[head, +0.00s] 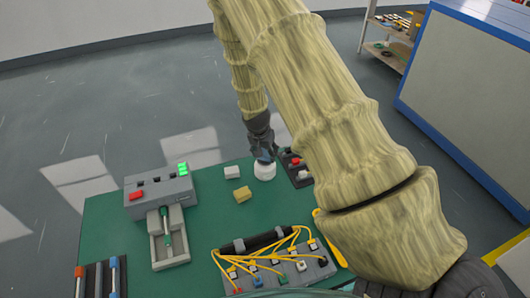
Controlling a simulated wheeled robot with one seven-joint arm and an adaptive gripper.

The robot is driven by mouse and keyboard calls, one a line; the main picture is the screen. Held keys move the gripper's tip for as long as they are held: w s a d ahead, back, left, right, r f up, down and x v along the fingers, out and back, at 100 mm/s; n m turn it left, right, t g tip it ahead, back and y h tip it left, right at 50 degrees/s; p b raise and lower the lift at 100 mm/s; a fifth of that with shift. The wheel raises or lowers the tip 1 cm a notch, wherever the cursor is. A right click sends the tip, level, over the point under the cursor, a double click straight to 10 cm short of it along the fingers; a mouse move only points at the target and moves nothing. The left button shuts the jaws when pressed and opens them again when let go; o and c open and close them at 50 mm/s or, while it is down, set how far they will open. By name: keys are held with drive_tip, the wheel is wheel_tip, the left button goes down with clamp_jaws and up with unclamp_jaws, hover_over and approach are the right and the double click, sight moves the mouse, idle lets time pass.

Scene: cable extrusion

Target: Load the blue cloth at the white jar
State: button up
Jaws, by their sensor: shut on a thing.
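The white jar (265,173) stands near the back edge of the green table, right of its middle. My gripper (264,156) is directly above the jar, pointing down. It is shut on the blue cloth (266,159), of which only a small bluish patch shows at the fingertips. The cloth is at the jar's top; I cannot tell whether it touches the jar or is inside its mouth.
A white block (232,172) and a tan block (242,194) lie left of the jar. A dark tray (299,176) is close on its right. A grey machine (160,196) stands at left, and a board with yellow cables (280,272) at front. Bare green table (212,213) lies between.

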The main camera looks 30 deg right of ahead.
sight(265, 153)
drive_tip(key=shift+r+p, duration=1.65)
drive_tip(key=shift+r, duration=1.6)
